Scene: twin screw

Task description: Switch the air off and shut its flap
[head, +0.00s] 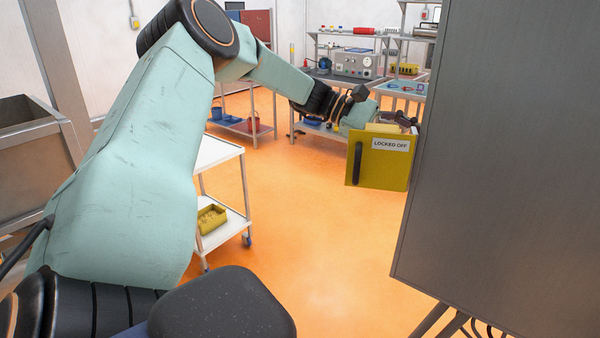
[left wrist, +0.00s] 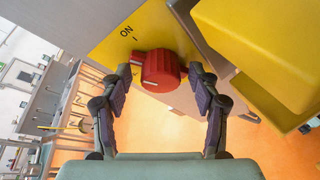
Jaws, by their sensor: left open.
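The yellow flap (head: 378,168) has a black handle and a "LOCKED OFF" label, and stands out to the left of the grey cabinet. In the left wrist view a yellow panel with a raised rim (left wrist: 255,60) fills the upper right. A red rotary knob (left wrist: 160,70) sits on a yellow plate marked "ON" and "I" (left wrist: 128,38). I cannot tell its setting. My left gripper (left wrist: 161,76) is open, with one finger on each side of the knob; contact is unclear. My right gripper is not in view.
A large grey cabinet (head: 500,160) fills the right side. A white trolley (head: 222,215) with a yellow bin (head: 211,219) stands left of centre, close to my left arm. A workbench with an instrument box (head: 353,64) stands behind. The orange floor (head: 300,235) is clear in the middle.

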